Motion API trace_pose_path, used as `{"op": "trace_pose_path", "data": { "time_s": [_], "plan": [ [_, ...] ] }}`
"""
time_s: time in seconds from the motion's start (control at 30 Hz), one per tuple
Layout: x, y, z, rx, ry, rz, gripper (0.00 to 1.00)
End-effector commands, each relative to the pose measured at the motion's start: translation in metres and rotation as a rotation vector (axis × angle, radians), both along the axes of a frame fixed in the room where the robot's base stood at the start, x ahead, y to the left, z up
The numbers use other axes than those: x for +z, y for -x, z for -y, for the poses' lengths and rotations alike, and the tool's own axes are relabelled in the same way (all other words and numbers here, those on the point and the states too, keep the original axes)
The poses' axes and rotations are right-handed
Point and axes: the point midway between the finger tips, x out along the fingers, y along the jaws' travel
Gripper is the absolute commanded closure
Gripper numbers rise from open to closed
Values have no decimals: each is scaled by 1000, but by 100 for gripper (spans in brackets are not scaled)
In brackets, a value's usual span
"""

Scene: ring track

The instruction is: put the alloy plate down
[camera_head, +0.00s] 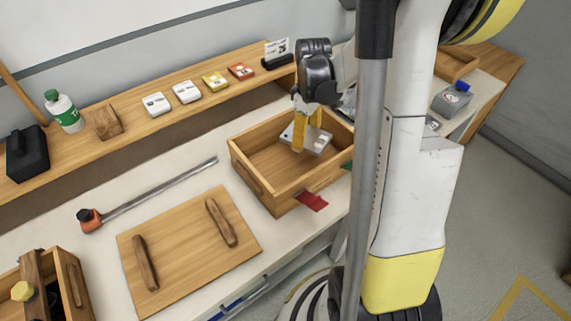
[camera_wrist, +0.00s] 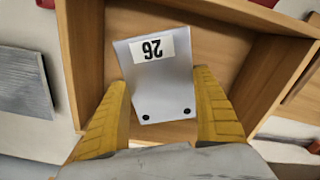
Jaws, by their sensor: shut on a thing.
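The alloy plate (camera_wrist: 158,85) is a thin grey plate with a white label reading 26 and two dark holes. In the head view the plate (camera_head: 316,141) shows at the gripper's tips, inside the outline of an open wooden box (camera_head: 262,183). My gripper (camera_head: 306,135) points down over the box, its yellow fingers shut on the plate. In the wrist view my gripper (camera_wrist: 162,115) has a finger along each side of the plate. The box floor lies behind the plate. I cannot tell whether the plate touches the floor.
A wooden board with two handles (camera_head: 190,250) lies on the bench left of the box. A long bar tool with an orange end (camera_head: 150,195) lies behind it. Red tape (camera_head: 312,201) is by the box's near side. A shelf with small boxes (camera_head: 187,92) runs behind.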

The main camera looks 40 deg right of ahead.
Motion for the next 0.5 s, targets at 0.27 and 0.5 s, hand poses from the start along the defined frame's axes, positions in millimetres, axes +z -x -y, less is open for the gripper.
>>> {"op": "trace_pose_path", "data": {
  "time_s": [0.27,0.5],
  "plan": [
    [-43,-4,-66,5,0,0,63],
    [-55,-5,-90,0,0,0,63]
  ]
}}
